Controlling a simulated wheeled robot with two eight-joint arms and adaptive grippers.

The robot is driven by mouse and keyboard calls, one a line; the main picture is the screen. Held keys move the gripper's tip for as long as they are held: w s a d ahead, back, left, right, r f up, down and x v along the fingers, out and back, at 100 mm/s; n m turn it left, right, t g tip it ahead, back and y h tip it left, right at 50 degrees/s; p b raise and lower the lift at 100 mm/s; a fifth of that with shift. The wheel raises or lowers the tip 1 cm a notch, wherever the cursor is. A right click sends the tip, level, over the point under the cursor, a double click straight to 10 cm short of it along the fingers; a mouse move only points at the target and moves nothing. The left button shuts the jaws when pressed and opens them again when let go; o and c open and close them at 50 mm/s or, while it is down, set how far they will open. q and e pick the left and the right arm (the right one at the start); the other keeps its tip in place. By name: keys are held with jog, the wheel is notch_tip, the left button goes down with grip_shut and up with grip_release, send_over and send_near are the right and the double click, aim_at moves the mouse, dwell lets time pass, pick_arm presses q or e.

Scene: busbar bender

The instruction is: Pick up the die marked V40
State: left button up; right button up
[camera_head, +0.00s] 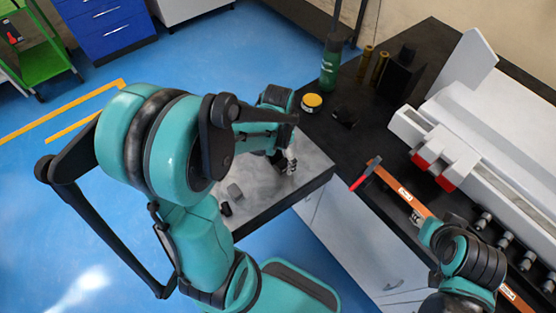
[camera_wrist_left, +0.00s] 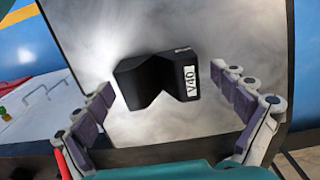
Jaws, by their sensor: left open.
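The die marked V40 (camera_wrist_left: 150,82) is a black block with a V notch and a white label reading V40. In the left wrist view it lies on a grey metallic surface. My left gripper (camera_wrist_left: 166,84) is open, with one finger on each side of the die and a gap on both sides. In the head view my left gripper (camera_head: 288,163) is over the grey tabletop (camera_head: 307,165); I cannot make out the die there. My right gripper (camera_head: 419,222) is near the orange bar at the right, and its finger state is unclear.
A grey block (camera_head: 235,191) and a small dark piece (camera_head: 226,209) lie on the grey tabletop. A yellow-topped round item (camera_head: 312,101) and a green bottle (camera_head: 330,65) stand on the black bench. A white machine (camera_head: 500,145) is at the right.

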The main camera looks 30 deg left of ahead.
pick_arm(q)
jog(key=c, duration=2)
jog(key=shift+r, duration=0.15)
